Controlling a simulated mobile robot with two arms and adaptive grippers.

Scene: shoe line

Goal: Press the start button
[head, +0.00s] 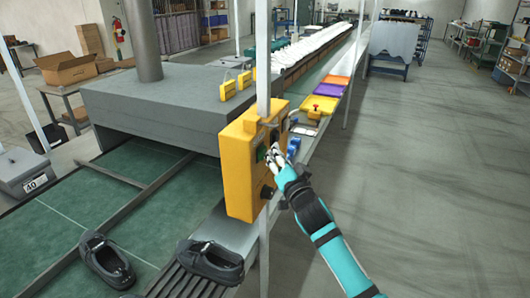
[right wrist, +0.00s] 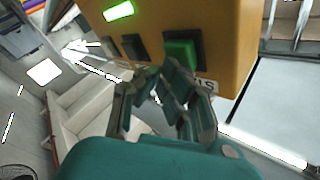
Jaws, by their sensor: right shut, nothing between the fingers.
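A yellow control box (head: 238,165) is mounted on a pole beside the conveyor. A green button (right wrist: 183,50) sits on its face, and a green spot also shows on the box in the head view (head: 261,153). My right gripper (head: 277,152) is shut and empty, right in front of the box face. In the right wrist view its fingertips (right wrist: 163,72) are close to the lower left of the green button. I cannot tell whether they touch it. My left gripper is not in view.
A lit green indicator (right wrist: 118,11) and dark switches (right wrist: 134,47) are on the box too. Black shoes (head: 106,262) lie on the green conveyor and on the roller edge (head: 212,262). A grey machine hood (head: 165,105) stands behind. The floor at right is clear.

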